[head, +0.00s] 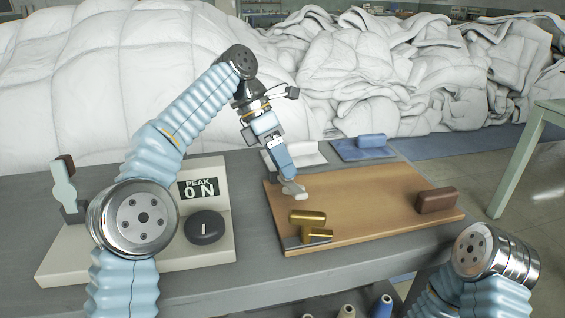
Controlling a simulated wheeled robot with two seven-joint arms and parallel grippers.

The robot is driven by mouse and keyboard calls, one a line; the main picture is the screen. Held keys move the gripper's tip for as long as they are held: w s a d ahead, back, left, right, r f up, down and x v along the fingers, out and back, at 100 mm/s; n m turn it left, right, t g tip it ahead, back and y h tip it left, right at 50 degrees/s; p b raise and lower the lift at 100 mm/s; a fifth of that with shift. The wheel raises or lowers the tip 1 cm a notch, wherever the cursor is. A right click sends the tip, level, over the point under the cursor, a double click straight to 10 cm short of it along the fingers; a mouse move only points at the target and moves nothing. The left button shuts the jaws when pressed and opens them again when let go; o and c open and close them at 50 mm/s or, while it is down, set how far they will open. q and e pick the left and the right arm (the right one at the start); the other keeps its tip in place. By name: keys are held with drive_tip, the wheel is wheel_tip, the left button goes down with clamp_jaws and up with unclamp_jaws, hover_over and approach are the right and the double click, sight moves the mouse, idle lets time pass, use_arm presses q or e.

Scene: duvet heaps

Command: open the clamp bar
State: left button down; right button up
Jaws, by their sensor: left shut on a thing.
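My left gripper (290,184) reaches down over the back left part of a wooden board (365,195). It is shut on a small pale piece (294,191) at its tips, which mostly hide its shape. A brass bar-like fitting (307,217) with a steel strip under it sits at the board's front left corner, apart from the gripper. It looks like the clamp bar, but I cannot tell for sure. My right gripper is out of view; only part of my right arm shows at the lower right.
A gauge box (215,245) reading "PEAK 0 N" has a black knob and a pale green lever (64,188). A brown block (437,200) sits on the board's right. Behind lie a white cloth (305,153) and a blue roll (371,141). White duvet heaps (120,80) fill the back.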

use_arm(q)
drive_tip(key=shift+c, duration=2)
unclamp_jaws()
drive_tip(key=shift+s, duration=0.1)
